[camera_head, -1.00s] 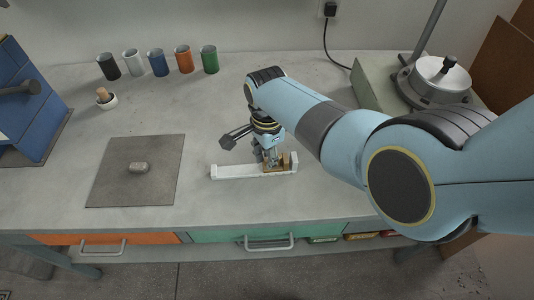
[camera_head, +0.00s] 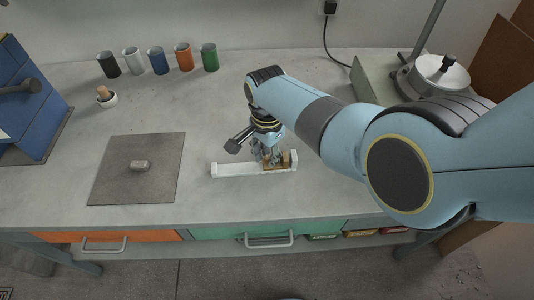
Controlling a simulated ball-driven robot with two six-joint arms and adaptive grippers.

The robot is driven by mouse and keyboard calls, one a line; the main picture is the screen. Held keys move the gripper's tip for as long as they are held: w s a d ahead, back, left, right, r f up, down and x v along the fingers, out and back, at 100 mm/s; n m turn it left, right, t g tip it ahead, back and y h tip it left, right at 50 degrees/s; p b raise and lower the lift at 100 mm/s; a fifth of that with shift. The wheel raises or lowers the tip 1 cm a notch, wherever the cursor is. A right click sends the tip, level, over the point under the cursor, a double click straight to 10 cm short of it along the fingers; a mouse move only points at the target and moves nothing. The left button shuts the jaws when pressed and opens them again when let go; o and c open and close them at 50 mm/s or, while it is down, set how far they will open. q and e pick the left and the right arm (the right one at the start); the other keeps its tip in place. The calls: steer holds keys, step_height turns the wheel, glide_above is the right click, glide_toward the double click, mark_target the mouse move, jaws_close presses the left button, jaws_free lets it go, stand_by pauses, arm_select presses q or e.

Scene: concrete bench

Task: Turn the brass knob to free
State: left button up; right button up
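A white bracket-like base (camera_head: 235,170) with raised ends lies near the front edge of the bench. Brass parts (camera_head: 287,162) sit at its right end; the knob itself is small and mostly hidden by my gripper. My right gripper (camera_head: 267,160) points down at the brass parts, right over them. Its fingers are too small and covered to show whether they are open or shut on the knob. My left gripper is not in view.
Several coloured cups (camera_head: 184,57) stand at the back, with a small white pot (camera_head: 107,101) in front. A round metal device (camera_head: 440,75) stands at the back right. The bench between is clear.

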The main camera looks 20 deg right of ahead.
steer(key=shift+o, duration=1.4)
